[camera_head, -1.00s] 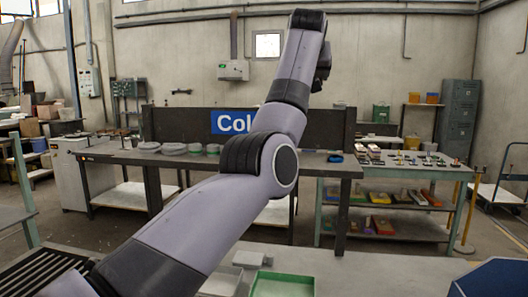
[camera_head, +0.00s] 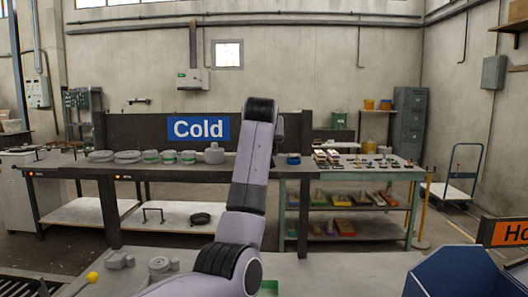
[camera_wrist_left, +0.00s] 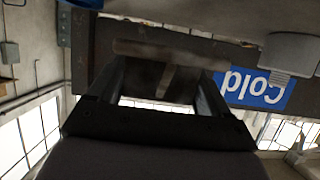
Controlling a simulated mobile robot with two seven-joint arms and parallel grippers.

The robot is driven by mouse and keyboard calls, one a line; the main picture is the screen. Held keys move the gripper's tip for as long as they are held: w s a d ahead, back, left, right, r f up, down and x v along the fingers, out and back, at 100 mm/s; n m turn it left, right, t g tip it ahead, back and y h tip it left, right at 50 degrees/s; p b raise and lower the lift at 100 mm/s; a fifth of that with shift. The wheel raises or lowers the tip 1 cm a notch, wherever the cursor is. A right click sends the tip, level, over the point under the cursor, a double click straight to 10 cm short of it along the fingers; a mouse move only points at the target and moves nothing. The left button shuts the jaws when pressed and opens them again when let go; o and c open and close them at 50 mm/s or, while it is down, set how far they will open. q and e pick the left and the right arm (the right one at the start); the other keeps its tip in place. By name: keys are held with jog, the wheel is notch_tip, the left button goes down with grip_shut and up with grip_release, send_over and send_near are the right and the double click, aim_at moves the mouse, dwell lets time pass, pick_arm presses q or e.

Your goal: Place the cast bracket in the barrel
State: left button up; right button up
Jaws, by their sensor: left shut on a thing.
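My left gripper (camera_wrist_left: 160,88) shows in the left wrist view, shut on a grey-brown cast piece, which looks like the cast bracket (camera_wrist_left: 150,49). The piece is a bar lying across the fingers, with a short rib between them. In the head view my left arm rises through the middle in front of the back bench, and its gripper and the held piece are hidden behind the wrist. I cannot make out a barrel for certain. An open dark blue container (camera_head: 462,272) stands at the lower right, cut off by the frame. My right gripper is not in view.
The back bench (camera_head: 75,169) carries several round castings and a grey necked part (camera_head: 214,154) below the Cold sign (camera_head: 198,129). Grey castings (camera_head: 118,260) lie on the near table at the lower left. An orange-and-black sign (camera_head: 503,232) stands behind the blue container.

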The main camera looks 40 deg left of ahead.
pick_arm(q)
jog(key=shift+f, duration=1.75)
jog(key=shift+f, duration=0.15)
jog(key=o, duration=1.1)
jog(key=shift+c, duration=0.2)
jog(key=shift+s, duration=0.1)
